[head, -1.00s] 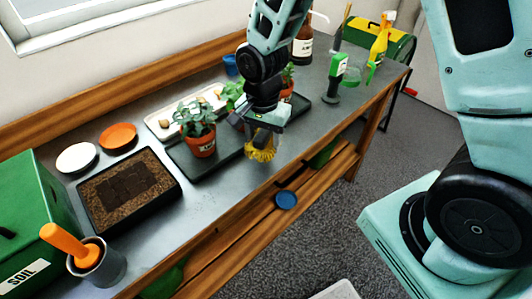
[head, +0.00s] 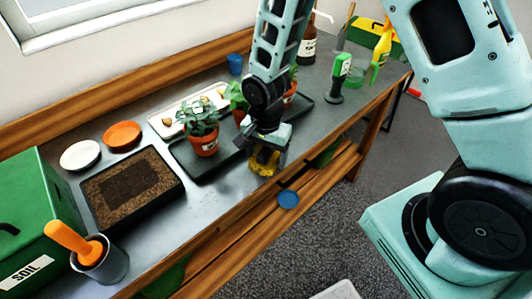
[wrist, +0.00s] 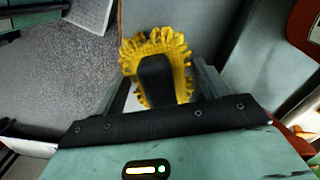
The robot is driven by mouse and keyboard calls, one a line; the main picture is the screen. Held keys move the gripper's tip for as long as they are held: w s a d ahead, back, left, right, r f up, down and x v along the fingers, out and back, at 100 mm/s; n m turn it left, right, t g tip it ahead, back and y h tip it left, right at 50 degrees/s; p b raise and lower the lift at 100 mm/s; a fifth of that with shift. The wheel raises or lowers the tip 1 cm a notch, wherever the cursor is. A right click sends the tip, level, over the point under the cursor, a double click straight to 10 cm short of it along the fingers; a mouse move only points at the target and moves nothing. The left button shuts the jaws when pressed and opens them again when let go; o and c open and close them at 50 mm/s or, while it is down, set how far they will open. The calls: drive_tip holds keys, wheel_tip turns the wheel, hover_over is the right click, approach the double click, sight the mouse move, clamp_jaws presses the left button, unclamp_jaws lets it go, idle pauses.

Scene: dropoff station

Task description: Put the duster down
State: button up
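The duster (head: 263,167) has a yellow fringed head and hangs under my gripper (head: 268,150), near the front edge of the metal-topped bench (head: 215,190). In the wrist view, its yellow fringe (wrist: 184,75) spreads around a dark handle (wrist: 156,82) that points back toward the camera. The duster sits between the two fingers of my gripper (wrist: 163,85), which appear shut on it, though the exact contact is hidden. I cannot tell whether the duster touches the bench top.
Potted plants (head: 203,139) stand on a dark tray just left of my gripper. A soil tray (head: 110,215), white dish (head: 80,155) and orange dish (head: 122,135) lie farther left. Bare bench lies in front of the plants.

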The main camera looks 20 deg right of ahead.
sight(266, 150)
drive_tip(key=shift+r, duration=0.1)
wheel_tip(266, 150, up, 12)
drive_tip(key=shift+f+b, duration=0.25)
drive_tip(key=shift+b, duration=0.1)
drive_tip(key=s+a+r+n, duration=0.3)
drive_tip(key=s+n, duration=0.6)
drive_tip(key=s, duration=0.1)
drive_tip(key=s+a+r+n, duration=0.3)
drive_tip(key=s+r+n, duration=0.1)
drive_tip(key=s+n, duration=0.4)
drive_tip(key=shift+s+n+y, duration=0.3)
drive_tip(key=shift+s+n, duration=0.1)
drive_tip(key=shift+s, duration=0.65)
drive_tip(key=shift+a, duration=0.15)
